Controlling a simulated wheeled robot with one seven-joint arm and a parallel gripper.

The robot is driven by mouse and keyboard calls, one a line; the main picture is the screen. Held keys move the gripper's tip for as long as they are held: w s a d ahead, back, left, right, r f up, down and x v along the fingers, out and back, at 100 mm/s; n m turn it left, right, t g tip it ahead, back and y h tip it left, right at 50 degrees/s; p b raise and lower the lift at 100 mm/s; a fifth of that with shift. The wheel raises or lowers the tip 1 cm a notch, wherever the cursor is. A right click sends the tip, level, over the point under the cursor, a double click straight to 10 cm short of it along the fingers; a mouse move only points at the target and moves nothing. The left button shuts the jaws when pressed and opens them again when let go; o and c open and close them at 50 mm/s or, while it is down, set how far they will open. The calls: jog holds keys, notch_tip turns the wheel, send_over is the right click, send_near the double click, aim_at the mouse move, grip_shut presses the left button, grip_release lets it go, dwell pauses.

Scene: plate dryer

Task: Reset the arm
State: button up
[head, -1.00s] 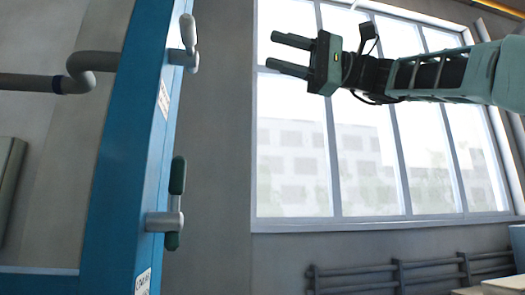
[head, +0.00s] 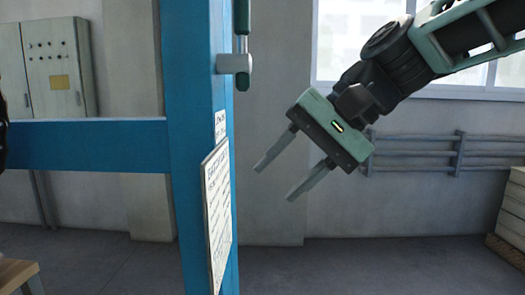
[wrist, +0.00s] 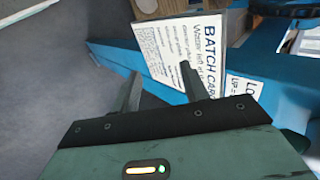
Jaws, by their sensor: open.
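My gripper (head: 277,180) is open and empty in the head view, with its two fingers pointing down and to the left. It hangs in the air to the right of the blue frame post (head: 196,120). In the wrist view my gripper (wrist: 158,88) shows at the bottom, its fingers apart with nothing between them. The batch card (wrist: 185,50) lies beyond the fingers there. In the head view the batch card (head: 217,215) hangs on the post, apart from the gripper.
A handle (head: 236,63) sticks out from the post near the top. A blue crossbar (head: 90,146) runs left from the post. A grey control cabinet (head: 58,70) stands at the back left. Wall pipes (head: 420,155) and pale stacked boards (head: 510,215) are at the right. Open floor (head: 330,265) lies below.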

jog(key=s+d+f+n+h, duration=0.5)
jog(key=s+f, duration=0.3)
jog(key=f, duration=0.4)
jog(key=s+d+f+n+h, duration=0.35)
jog(key=s+d+f, duration=0.35)
jog(key=f, duration=0.4)
notch_tip(320, 180, up, 18)
jog(key=a+p, duration=0.1)
jog(key=p, duration=1.7)
jog(key=shift+s+r+g+y, duration=0.15)
jog(key=shift+s+g+y, duration=0.2)
jog(key=shift+s+g, duration=0.1)
